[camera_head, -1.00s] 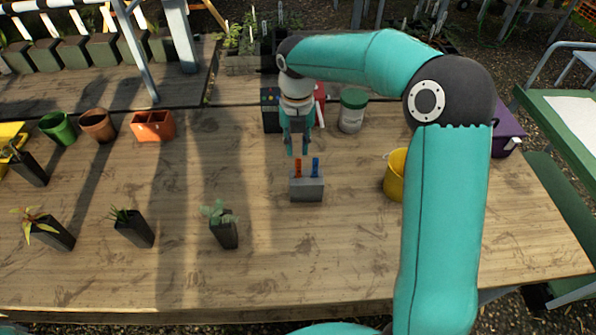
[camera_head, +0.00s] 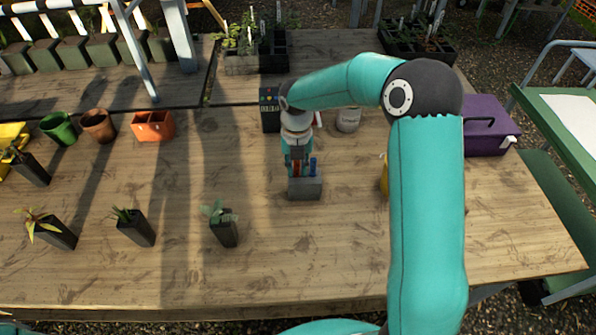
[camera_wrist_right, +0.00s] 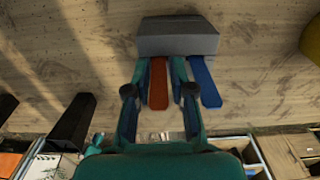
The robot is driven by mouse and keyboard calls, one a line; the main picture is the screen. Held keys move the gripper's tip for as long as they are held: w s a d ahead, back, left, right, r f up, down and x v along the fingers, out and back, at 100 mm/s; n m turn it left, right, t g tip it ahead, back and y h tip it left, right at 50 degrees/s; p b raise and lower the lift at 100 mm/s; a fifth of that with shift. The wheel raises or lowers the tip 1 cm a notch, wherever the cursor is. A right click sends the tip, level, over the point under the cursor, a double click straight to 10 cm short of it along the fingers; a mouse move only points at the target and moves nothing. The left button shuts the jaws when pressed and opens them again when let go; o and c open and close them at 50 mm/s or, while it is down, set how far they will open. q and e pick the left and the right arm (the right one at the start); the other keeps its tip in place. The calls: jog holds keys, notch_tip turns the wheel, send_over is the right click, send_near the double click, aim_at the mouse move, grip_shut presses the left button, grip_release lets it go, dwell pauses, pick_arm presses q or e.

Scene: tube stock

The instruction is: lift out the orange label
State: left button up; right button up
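The orange label (camera_wrist_right: 158,84) stands in the grey block (camera_wrist_right: 178,37), beside the blue label (camera_wrist_right: 206,84). In the head view the block (camera_head: 305,189) is on the wooden table, with the blue label (camera_head: 313,166) to the right and the orange label (camera_head: 297,168) partly hidden by my gripper. My right gripper (camera_head: 297,163) points down over the block. In the right wrist view its fingers (camera_wrist_right: 160,66) are either side of the orange label, with narrow gaps; the right finger lies between the two labels. My left gripper is not in view.
A white jar (camera_head: 348,120) and a dark box with coloured buttons (camera_head: 270,110) stand behind. A yellow pot (camera_head: 384,176) is partly hidden by my right arm. A purple box (camera_head: 487,128) is at right. Potted plants (camera_head: 224,230) stand left; the front table area is clear.

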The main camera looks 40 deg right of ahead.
jog(key=shift+c, duration=1.4)
jog(key=shift+r, duration=0.15)
notch_tip(320, 180, up, 20)
